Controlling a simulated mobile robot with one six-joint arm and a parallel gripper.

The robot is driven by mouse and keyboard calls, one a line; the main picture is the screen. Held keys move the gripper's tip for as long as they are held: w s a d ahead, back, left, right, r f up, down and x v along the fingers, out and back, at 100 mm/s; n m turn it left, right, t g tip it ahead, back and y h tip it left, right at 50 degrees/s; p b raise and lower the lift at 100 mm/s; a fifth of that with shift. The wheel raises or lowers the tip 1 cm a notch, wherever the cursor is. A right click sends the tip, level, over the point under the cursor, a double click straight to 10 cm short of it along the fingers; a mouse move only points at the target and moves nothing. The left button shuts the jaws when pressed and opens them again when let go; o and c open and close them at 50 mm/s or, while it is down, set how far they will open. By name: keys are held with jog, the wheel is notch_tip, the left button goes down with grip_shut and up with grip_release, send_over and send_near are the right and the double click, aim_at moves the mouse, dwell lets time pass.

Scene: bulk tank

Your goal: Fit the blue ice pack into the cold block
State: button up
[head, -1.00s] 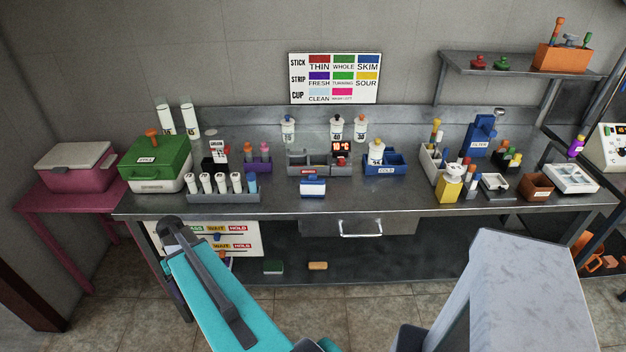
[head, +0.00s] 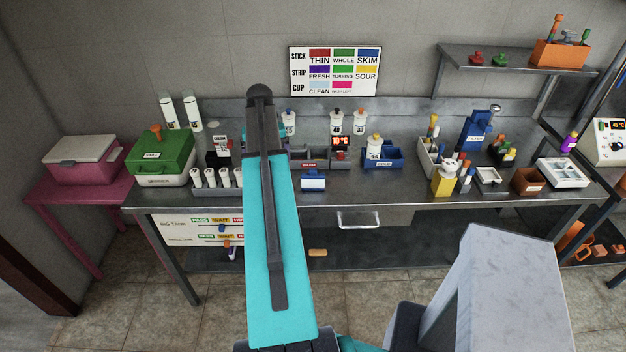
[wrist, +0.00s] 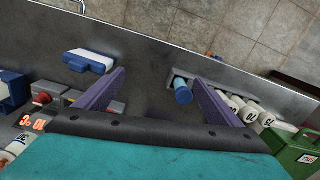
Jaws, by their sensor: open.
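The blue ice pack (head: 313,180), a small blue and white block, lies near the bench's front edge. It also shows in the wrist view (wrist: 92,62), left of my gripper and apart from it. The cold block (head: 383,158) is a blue tray marked COLD, right of and behind the pack; a white bottle with a yellow-orange cap (head: 374,147) stands at its left. A blue part at the wrist view's left edge (wrist: 12,90) seems to be this block. My gripper (wrist: 158,76) is open and empty, its purple fingers above the bench. The arm hides it in the head view.
A rack of white tubes (wrist: 245,106) with a blue tube (wrist: 183,92) lies by my right finger. A grey holder with a red display (head: 341,143) stands between pack and cold block. A green box (head: 160,160) is at left. Bench around the pack's front is clear.

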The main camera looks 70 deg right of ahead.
aim_at(313, 169)
jog(key=s+d+r+m, duration=0.2)
jog(key=s+d+r, duration=0.6)
jog(key=s, duration=0.4)
jog(key=shift+s+d+r+p, duration=0.2)
jog(key=shift+s+r+p, duration=0.05)
jog(key=shift+r+p, duration=0.15)
jog(key=shift+f, duration=0.2)
jog(key=shift+f+b, duration=2.65)
jog(key=shift+f, duration=1.55)
jog(key=shift+f+b, duration=1.9)
jog(key=shift+f, duration=0.7)
jog(key=shift+c, duration=0.2)
jog(key=c, duration=1.5)
jog(key=shift+r, duration=0.2)
